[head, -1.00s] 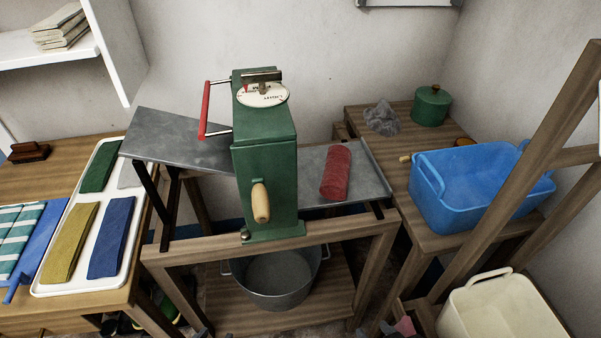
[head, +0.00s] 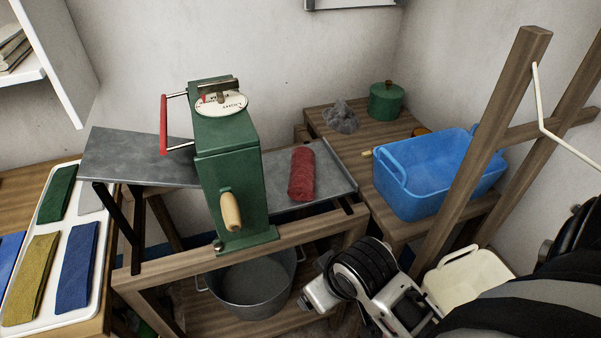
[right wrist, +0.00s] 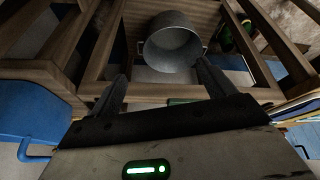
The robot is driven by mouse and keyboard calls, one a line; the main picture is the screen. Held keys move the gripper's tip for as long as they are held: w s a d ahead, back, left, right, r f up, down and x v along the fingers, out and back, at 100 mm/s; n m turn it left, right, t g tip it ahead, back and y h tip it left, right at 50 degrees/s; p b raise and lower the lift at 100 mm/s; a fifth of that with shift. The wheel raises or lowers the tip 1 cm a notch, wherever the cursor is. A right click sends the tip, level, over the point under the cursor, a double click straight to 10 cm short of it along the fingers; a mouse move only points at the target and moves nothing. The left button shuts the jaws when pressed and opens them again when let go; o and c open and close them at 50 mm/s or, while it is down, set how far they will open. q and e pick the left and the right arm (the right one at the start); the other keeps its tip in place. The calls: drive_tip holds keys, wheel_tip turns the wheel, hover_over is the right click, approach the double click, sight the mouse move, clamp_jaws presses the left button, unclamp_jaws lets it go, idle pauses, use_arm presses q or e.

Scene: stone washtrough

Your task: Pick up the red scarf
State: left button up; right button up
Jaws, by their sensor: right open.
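The red scarf (head: 301,174) is a rolled or folded red bundle. It lies on the grey metal shelf (head: 335,178) on the right side of the green wringer (head: 228,168) in the head view. My right arm has come in at the lower right, in front of the frame and below the scarf's level. In the right wrist view my right gripper (right wrist: 162,86) is open, with its two fingers apart and nothing between them. The scarf is not seen in the right wrist view. My left gripper is not in view.
A wooden frame (head: 290,239) carries the wringer. A metal tub (head: 252,290) stands below. A blue basin (head: 420,195), a green pot (head: 386,100) and a grey cloth (head: 341,117) are on the right table. A white tray (head: 52,222) with folded cloths lies left.

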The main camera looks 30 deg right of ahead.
drive_tip(key=w+d+r+m+h, duration=0.1)
drive_tip(key=w+d+r+m, duration=0.15)
drive_tip(key=w, duration=0.35)
drive_tip(key=w+d+r+m+h, duration=0.1)
drive_tip(key=w+d+r+m, duration=0.1)
drive_tip(key=w+d+r, duration=0.3)
drive_tip(key=m, duration=0.4)
approach(301, 174)
drive_tip(key=shift+g, duration=0.4)
drive_tip(key=x, duration=0.2)
drive_tip(key=w+x, duration=0.1)
drive_tip(key=x, duration=0.2)
drive_tip(key=shift+w+a+f+b, duration=0.1)
drive_tip(key=shift+a+f+b, duration=0.1)
drive_tip(key=shift+b, duration=0.1)
drive_tip(key=shift+s+p+x, duration=0.1)
drive_tip(key=shift+p+x, duration=0.1)
drive_tip(key=shift+x, duration=1.15)
drive_tip(key=shift+s+p+x, duration=0.15)
drive_tip(key=shift+x, duration=1.2)
drive_tip(key=shift+d, duration=0.2)
drive_tip(key=shift+c, duration=0.3)
drive_tip(key=c, duration=1.2)
